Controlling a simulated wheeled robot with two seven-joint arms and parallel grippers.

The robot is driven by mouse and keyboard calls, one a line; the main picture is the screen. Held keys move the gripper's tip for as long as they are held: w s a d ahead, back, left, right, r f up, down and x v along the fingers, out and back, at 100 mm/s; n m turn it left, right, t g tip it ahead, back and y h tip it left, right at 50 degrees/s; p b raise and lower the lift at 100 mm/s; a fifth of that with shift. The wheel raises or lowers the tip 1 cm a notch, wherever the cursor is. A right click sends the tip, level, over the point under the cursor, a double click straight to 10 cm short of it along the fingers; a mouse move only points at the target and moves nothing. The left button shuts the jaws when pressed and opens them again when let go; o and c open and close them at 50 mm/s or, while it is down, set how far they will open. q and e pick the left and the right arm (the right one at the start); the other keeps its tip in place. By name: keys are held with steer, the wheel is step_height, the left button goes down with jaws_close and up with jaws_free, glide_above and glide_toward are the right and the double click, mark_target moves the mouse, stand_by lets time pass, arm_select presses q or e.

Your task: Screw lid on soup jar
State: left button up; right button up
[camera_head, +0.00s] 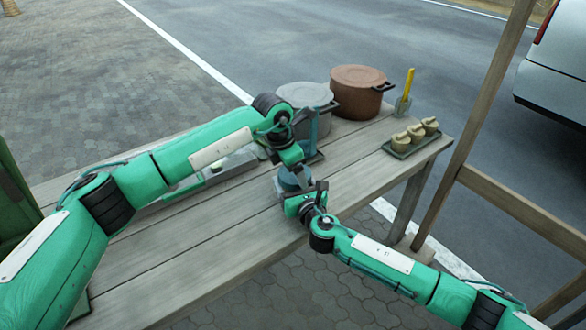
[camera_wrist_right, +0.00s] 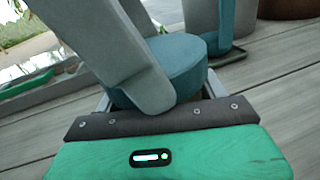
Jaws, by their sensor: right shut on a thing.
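Whether the lid is threaded on cannot be told. My right gripper (camera_head: 296,200) is shut around the jar from the near side, its fingers at the jar's sides. My left gripper (camera_head: 291,165) is at the lid from above. Its grey fingers cover part of the lid in the right wrist view, and their grip is unclear.
A grey pot (camera_head: 305,96) and a brown pot (camera_head: 357,92) stand behind. A trowel-like tool with a yellow handle (camera_head: 408,84) and a tray (camera_head: 402,151) with several pale pieces are at the right end. The table's (camera_head: 215,245) front left is clear; a wooden post (camera_head: 470,120) rises at right.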

arm_select(q)
steer(key=shift+a+f, duration=0.3)
steer(key=shift+f, duration=0.25)
steer(key=shift+a+f, duration=0.25)
steer(key=shift+f, duration=0.3)
arm_select(e)
steer(key=shift+a+r, duration=0.3)
steer(key=shift+r, duration=0.5)
arm_select(q)
steer(key=o, duration=0.6)
steer(key=shift+d, duration=0.15)
steer(key=o, duration=0.3)
steer(key=shift+d, duration=0.1)
arm_select(e)
steer(key=c, duration=0.5)
steer(key=shift+d+f, duration=0.2)
steer(key=shift+f, duration=0.3)
arm_select(q)
steer(key=v, duration=0.9)
steer(key=w+v, duration=0.1)
steer(key=v, duration=0.3)
steer(key=shift+s+d+r, duration=0.1)
steer(key=shift+d+r, duration=0.15)
steer(key=shift+r, duration=0.3)
arm_select(e)
steer(key=o, duration=2)
steer(key=shift+c, duration=0.2)
steer(key=shift+f, duration=0.1)
